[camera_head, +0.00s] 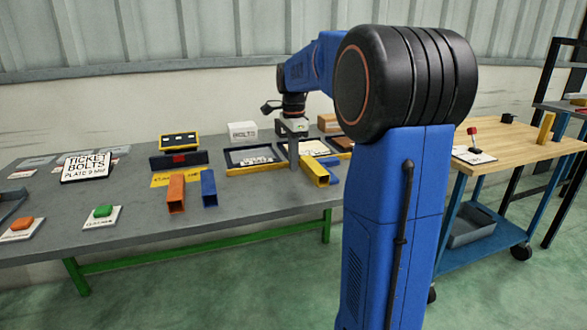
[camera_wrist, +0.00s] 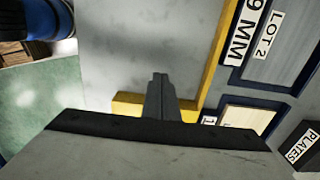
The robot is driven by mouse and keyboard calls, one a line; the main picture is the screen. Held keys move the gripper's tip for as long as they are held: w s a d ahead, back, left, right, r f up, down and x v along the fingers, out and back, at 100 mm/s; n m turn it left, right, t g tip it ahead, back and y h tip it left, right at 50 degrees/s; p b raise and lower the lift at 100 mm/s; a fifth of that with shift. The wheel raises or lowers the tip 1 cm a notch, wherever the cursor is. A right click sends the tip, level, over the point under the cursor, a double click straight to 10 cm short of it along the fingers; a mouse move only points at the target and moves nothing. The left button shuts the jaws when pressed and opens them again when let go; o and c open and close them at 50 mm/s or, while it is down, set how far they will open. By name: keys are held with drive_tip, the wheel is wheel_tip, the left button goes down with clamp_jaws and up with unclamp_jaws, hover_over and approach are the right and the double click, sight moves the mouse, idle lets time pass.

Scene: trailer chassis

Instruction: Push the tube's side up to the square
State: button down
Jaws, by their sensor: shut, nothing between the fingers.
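My gripper (camera_head: 293,162) points down, shut and empty, just left of the tube. My gripper's body hides the tube's other side there.
A yellow strip (camera_head: 253,169) runs along the trays' front, by the tube's far end. An orange tube (camera_head: 176,192) and a blue tube (camera_head: 209,188) lie further left. A tray (camera_head: 228,158) is behind. Bare bench lies left of my gripper.

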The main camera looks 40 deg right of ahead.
wheel_tip(320, 180, up, 8)
drive_tip(key=shift+f, duration=0.2)
drive_tip(key=shift+a, duration=0.15)
drive_tip(key=s+a+f+n+t, duration=0.2)
drive_tip(key=s+a+f+n, duration=0.2)
drive_tip(key=s+a+n, duration=0.75)
drive_tip(key=s+a+f+n+t, duration=0.1)
drive_tip(key=s+a+f+n, duration=0.3)
drive_tip(key=s+f, duration=0.3)
drive_tip(key=s+a+f+n+t, duration=0.1)
drive_tip(key=s+a+f+n, duration=0.3)
drive_tip(key=s+f, duration=0.3)
drive_tip(key=s+n, duration=0.1)
drive_tip(key=s, duration=0.3)
drive_tip(key=shift+a+n+t, duration=0.3)
drive_tip(key=shift+n+t, duration=0.05)
drive_tip(key=shift+t, duration=0.05)
drive_tip(key=shift+r, duration=0.1)
